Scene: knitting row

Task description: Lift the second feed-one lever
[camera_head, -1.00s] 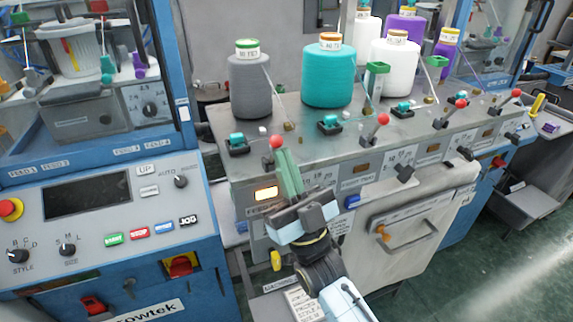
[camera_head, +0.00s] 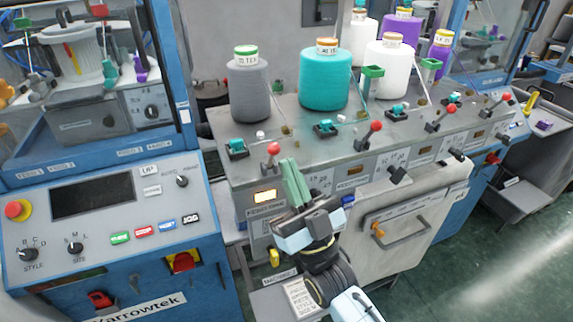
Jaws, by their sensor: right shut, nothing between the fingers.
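Several red-knobbed levers stand in a row along the front edge of a grey machine top. The nearest red-knobbed lever (camera_head: 273,149) stands at the left, above a lit amber window. The small labels are too blurred to tell which is the second feed-one lever. My right gripper (camera_head: 289,162) is shut and empty. Its green fingers point up just right of the nearest lever's knob, with a small gap in the picture; contact with the stem cannot be told. My left gripper is out of view.
Grey (camera_head: 248,92), teal (camera_head: 325,80) and white (camera_head: 386,72) yarn cones stand behind the levers. Teal-topped clips (camera_head: 326,128) sit on the machine top. A control panel (camera_head: 107,204) with buttons is at the left. A door with a handle (camera_head: 398,238) is below right.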

